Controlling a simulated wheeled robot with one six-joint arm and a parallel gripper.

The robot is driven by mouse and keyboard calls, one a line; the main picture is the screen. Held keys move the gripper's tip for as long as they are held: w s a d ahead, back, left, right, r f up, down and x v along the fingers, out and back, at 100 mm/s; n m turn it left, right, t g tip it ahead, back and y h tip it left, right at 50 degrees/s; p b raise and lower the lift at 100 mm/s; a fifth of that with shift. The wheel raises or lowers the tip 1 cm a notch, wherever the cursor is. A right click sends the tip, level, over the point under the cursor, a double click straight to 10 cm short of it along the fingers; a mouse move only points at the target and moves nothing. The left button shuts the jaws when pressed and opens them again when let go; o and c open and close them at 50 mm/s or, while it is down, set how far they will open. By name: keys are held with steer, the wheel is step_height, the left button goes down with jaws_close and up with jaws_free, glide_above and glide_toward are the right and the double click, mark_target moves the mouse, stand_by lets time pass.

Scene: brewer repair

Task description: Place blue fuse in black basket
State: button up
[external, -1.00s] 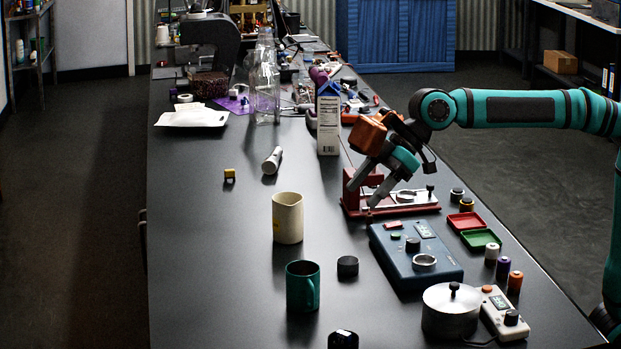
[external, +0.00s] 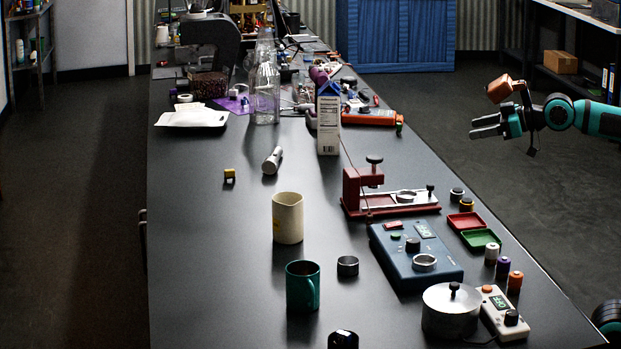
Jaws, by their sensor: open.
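My gripper (external: 485,126) is open, with two grey fingers pointing left. It appears empty and is raised over the floor side at the right, clear of the table. I cannot pick out a blue fuse for sure. A small black round cup with a pale rim (external: 347,266) stands on the table beside the green mug; it may be the black basket. A dark rounded object with a bluish glint (external: 343,340) is cut off at the bottom edge.
A red press (external: 362,190), blue device (external: 415,258), metal pot (external: 451,311), red tray (external: 467,221) and green tray (external: 480,238) crowd the table's right side. A cream cup (external: 287,218) and green mug (external: 302,287) stand left. The table's left front is clear.

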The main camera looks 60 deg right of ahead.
steer(key=s+d+f+m+t+h, duration=0.3)
steer(key=s+d+f+m+h, duration=0.1)
steer(key=s+d, duration=0.8)
steer(key=shift+s+d+f+t, duration=0.15)
steer(key=shift+s+f+t, duration=0.15)
steer(key=shift+f, duration=0.35)
